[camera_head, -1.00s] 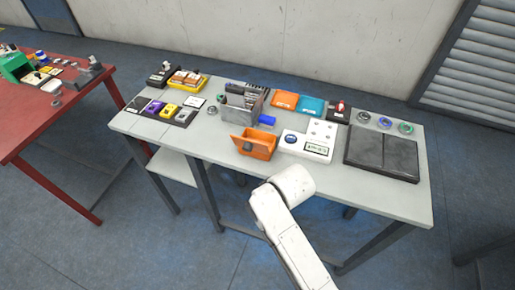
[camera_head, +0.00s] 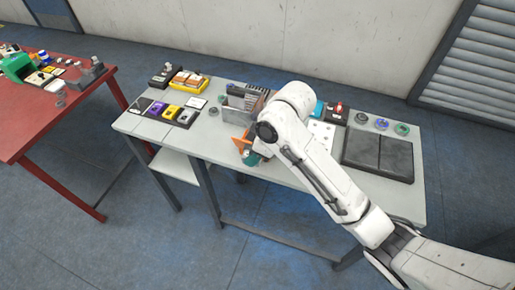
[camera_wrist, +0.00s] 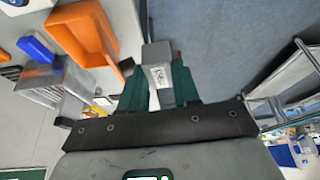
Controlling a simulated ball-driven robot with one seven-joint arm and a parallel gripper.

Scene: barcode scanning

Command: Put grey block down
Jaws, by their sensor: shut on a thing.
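My gripper (camera_wrist: 158,88) has dark green fingers, which are shut on a grey block (camera_wrist: 157,53) with a small label in the wrist view. The block stands out beyond the fingertips, near the table's edge with the blue floor behind it. In the head view my arm crosses the front of the table and hides most of the gripper and all of the block. The orange bin (camera_wrist: 82,32) is beside the block in the wrist view, and a part of it shows in the head view (camera_head: 241,143). I cannot tell whether the block touches anything.
The grey table (camera_head: 225,152) holds a metal file holder (camera_head: 240,97), a dark flat pad (camera_head: 378,155), tape rolls (camera_head: 381,124) and several small boxes on the left. A blue object (camera_wrist: 36,49) lies by the orange bin. A red table (camera_head: 65,115) stands at left.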

